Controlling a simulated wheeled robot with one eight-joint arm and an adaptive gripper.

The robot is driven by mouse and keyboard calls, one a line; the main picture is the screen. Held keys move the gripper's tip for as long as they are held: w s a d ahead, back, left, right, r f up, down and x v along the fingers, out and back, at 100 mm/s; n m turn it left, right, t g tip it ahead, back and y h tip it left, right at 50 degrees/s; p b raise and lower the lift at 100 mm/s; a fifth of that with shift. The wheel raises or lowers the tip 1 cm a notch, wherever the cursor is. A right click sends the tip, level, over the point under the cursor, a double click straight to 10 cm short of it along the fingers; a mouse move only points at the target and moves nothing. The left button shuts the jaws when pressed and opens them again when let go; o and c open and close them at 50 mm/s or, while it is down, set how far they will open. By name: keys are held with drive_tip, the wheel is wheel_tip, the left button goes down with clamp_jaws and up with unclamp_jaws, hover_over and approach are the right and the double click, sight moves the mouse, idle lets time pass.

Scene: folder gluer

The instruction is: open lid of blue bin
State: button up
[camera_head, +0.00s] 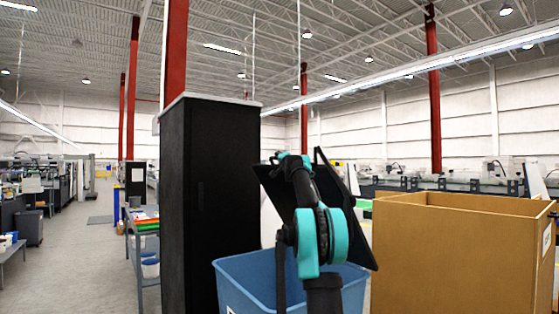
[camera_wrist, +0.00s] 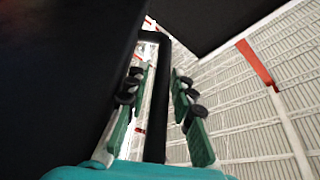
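The blue bin (camera_head: 245,278) stands in front of me in the head view. Its black lid (camera_head: 350,225) is raised and tilted steeply above the bin, and the bin's interior shows partly. My arm crosses in front of the lid and hides part of it. In the wrist view, my gripper (camera_wrist: 160,78) has its two green fingers apart, on either side of a black bar (camera_wrist: 155,120), apparently the lid's handle. A gap shows between the bar and the right finger. A large dark surface, probably the lid (camera_wrist: 60,70), fills the left side.
A tall black cabinet (camera_head: 210,190) stands close on the bin's left. A large open cardboard box (camera_head: 450,255) stands close on its right. A cart (camera_head: 145,245) with trays is left of the cabinet. Open floor (camera_head: 80,270) lies at the far left.

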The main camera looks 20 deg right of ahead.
drive_tip(key=s+f, duration=0.2)
drive_tip(key=s, duration=0.9)
drive_tip(key=shift+s+a, duration=0.25)
drive_tip(key=shift+s, duration=0.15)
drive_tip(key=shift+f, duration=0.1)
drive_tip(key=s+a+f+n+g+h, duration=0.1)
drive_tip(key=s+a+f+g, duration=0.15)
drive_tip(key=s+f, duration=0.7)
drive_tip(key=s+a+f+n+g+h, duration=0.1)
drive_tip(key=s+f+n+g+h, duration=0.2)
drive_tip(key=f, duration=1.2)
drive_tip(key=s+a+f+g, duration=0.25)
drive_tip(key=s+f, duration=0.55)
drive_tip(key=f, duration=0.4)
drive_tip(key=s+a+f+n+g+y, duration=0.1)
drive_tip(key=s+a+f+n+g, duration=0.1)
drive_tip(key=s+f, duration=0.7)
drive_tip(key=s+a+f+n+g+y, duration=0.2)
drive_tip(key=s+a+f, duration=0.4)
drive_tip(key=s+f, duration=0.3)
drive_tip(key=s+a+f+n+g+y, duration=0.1)
drive_tip(key=s+a+f+n+g, duration=0.2)
drive_tip(key=s+f, duration=0.6)
drive_tip(key=s+a+n, duration=0.1)
drive_tip(key=s+n, duration=0.1)
drive_tip(key=s, duration=0.2)
drive_tip(key=shift+s+a+f+g+y, duration=0.2)
drive_tip(key=shift+s+f+g+y, duration=0.1)
drive_tip(key=shift+f+g, duration=0.1)
